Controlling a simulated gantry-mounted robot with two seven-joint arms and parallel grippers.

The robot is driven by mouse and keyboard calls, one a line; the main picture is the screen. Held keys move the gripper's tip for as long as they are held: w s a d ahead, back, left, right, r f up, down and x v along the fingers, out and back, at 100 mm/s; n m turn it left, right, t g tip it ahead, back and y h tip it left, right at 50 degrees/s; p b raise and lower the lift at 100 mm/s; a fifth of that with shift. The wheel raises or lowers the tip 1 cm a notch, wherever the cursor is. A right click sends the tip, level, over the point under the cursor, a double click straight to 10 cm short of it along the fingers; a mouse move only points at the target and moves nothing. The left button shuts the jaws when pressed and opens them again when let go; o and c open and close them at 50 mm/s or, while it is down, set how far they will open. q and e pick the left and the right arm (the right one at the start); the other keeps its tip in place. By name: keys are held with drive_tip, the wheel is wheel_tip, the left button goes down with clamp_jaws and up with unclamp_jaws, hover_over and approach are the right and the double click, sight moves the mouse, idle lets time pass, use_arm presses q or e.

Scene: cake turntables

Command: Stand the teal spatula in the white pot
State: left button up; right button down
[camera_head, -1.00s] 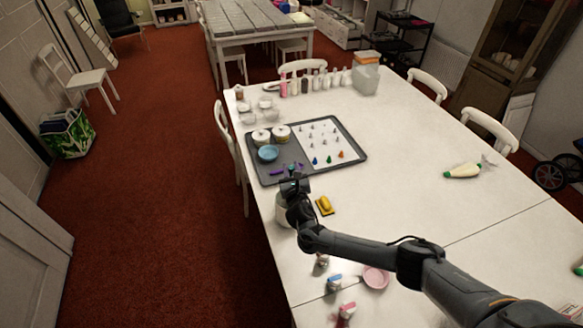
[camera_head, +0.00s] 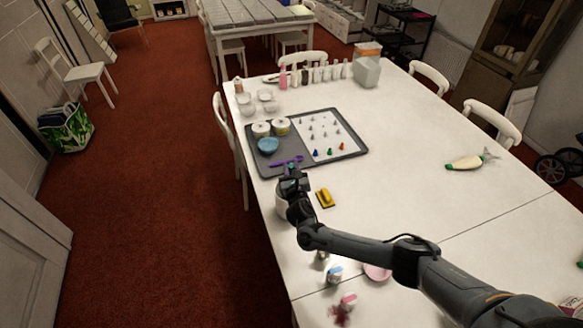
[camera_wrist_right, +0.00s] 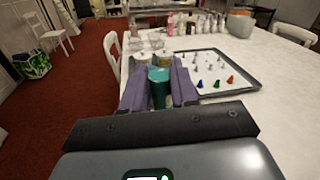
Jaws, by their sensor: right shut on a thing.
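My right gripper (camera_head: 291,172) is shut on the teal spatula, whose teal end shows between the fingers in the right wrist view (camera_wrist_right: 159,88). Only a small teal bit of it shows in the head view, at the gripper's tip. The white pot (camera_head: 281,204) stands at the table's left edge, partly behind my right gripper and wrist. The gripper is over or just beside the pot; I cannot tell whether the spatula's lower end is inside it. The left gripper is not in view.
A yellow item (camera_head: 325,198) lies right of the pot. A pink bowl (camera_head: 377,272) is partly under my arm. The table's right middle is mostly clear.

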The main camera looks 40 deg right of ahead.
drive_tip(key=c, duration=0.8)
unclamp_jaws()
drive_tip(key=p+v, duration=0.1)
drive_tip(key=v, duration=1)
drive_tip(key=shift+p, duration=0.35)
drive_tip(key=shift+w, duration=0.1)
